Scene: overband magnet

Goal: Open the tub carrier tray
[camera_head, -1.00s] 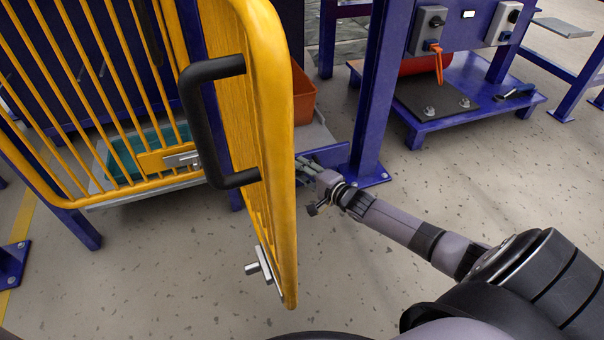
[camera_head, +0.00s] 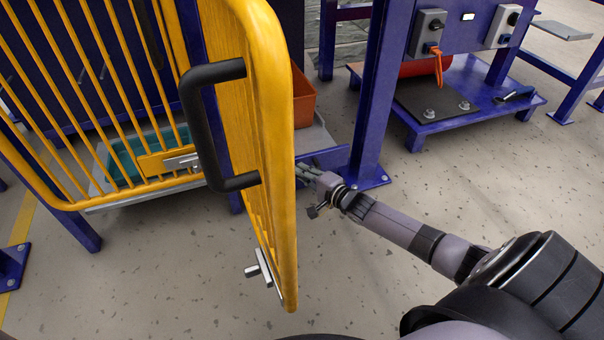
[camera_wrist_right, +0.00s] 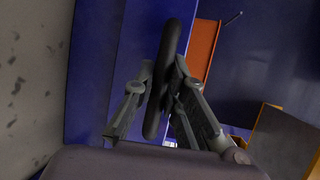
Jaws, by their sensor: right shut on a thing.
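The grey tub carrier tray (camera_head: 322,136) shows low inside the blue frame, partly hidden by the open yellow gate. A teal tub (camera_head: 124,163) and an orange-red tub (camera_head: 304,98) are at the tray; the orange one also shows in the right wrist view (camera_wrist_right: 203,48). My right gripper (camera_head: 306,172) reaches in behind the gate's edge, with its fingertips mostly hidden there. In the right wrist view its fingers (camera_wrist_right: 163,95) are closed around a dark bar handle (camera_wrist_right: 172,42). What the handle joins is hard to see. My left gripper is not in view.
The yellow gate (camera_head: 275,150) with its black handle (camera_head: 200,130) stands open, just left of my right gripper. A blue post (camera_head: 370,95) stands close behind the gripper. Open floor (camera_head: 460,195) lies to the right.

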